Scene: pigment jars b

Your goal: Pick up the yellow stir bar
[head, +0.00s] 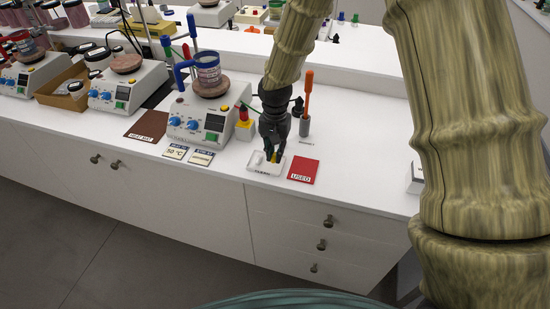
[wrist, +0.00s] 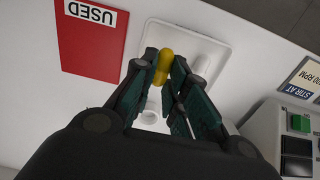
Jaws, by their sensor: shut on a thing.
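The yellow stir bar (wrist: 164,63) is between the fingertips of my gripper (wrist: 163,77), which is shut on it. In the head view the yellow bar (head: 274,158) shows as a small spot at the tips of my gripper (head: 272,154), which points down over a white tray (head: 256,168) with a label on its front. The tray (wrist: 212,48) also lies behind the bar in the wrist view. I cannot tell whether the bar still touches the tray. The fingers hide part of the bar and of the tray.
A red mat marked USED (head: 304,170) lies right of the tray. A hotplate stirrer (head: 200,120) with a jar on top stands to the left, with label cards in front. An orange-handled tool (head: 307,100) stands upright behind the mat. The counter's front edge is close.

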